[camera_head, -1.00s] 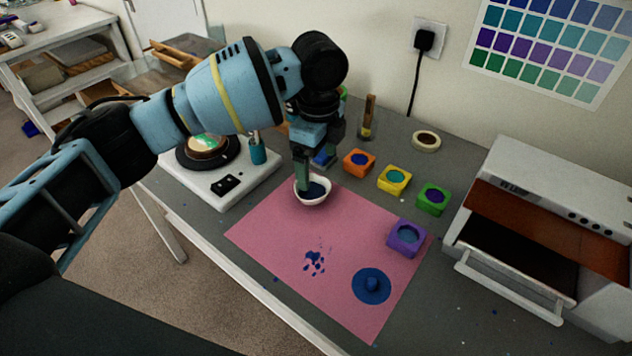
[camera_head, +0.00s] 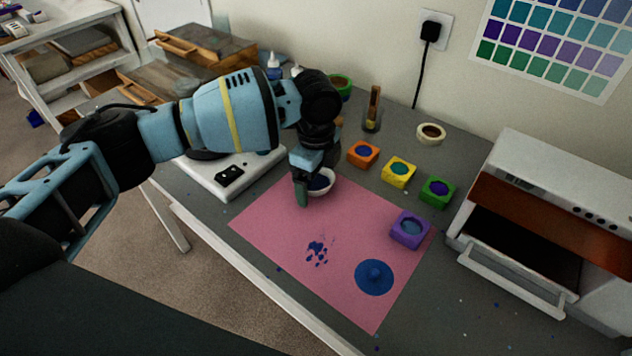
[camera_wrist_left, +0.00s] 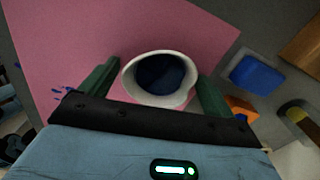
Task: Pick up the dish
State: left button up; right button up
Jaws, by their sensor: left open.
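The dish (camera_head: 328,187) is a small white bowl with dark blue inside. It stands on the far left part of the pink mat (camera_head: 280,222). My left gripper (camera_head: 313,190) is low at the dish, pointing down, and partly hides it in the head view. In the left wrist view the dish (camera_wrist_left: 158,95) lies between the two green fingers of the open gripper (camera_wrist_left: 157,88), with a finger on each side. I cannot tell whether either finger touches it. My right gripper is not in view.
Blue spatter (camera_head: 317,250) and a blue round patch (camera_head: 374,277) mark the mat. A purple block (camera_head: 410,243) stands at its right edge. Orange (camera_head: 353,158), yellow (camera_head: 386,177) and green (camera_head: 428,197) blocks stand behind. A white machine (camera_head: 520,150) is at right, a white scale (camera_head: 205,178) at left.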

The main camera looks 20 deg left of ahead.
aim_at(316, 186)
pick_arm(q)
jog(key=c, duration=1)
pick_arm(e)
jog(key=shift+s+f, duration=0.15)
pick_arm(q)
jog(key=shift+r, duration=0.1)
jog(key=shift+r, duration=0.5)
notch_tip(316, 186, up, 2)
jog(key=shift+r, duration=0.1)
jog(key=s+d, duration=0.2)
jog(key=s, duration=0.2)
jog(key=s+d+r+p, duration=0.1)
jog(key=s+d, duration=0.1)
jog(key=s, duration=0.2)
jog(key=s+d, duration=0.2)
jog(key=s, duration=0.3)
jog(key=shift+r, duration=0.3)
jog(key=shift+s+d, duration=0.35)
jog(key=shift+s, duration=0.4)
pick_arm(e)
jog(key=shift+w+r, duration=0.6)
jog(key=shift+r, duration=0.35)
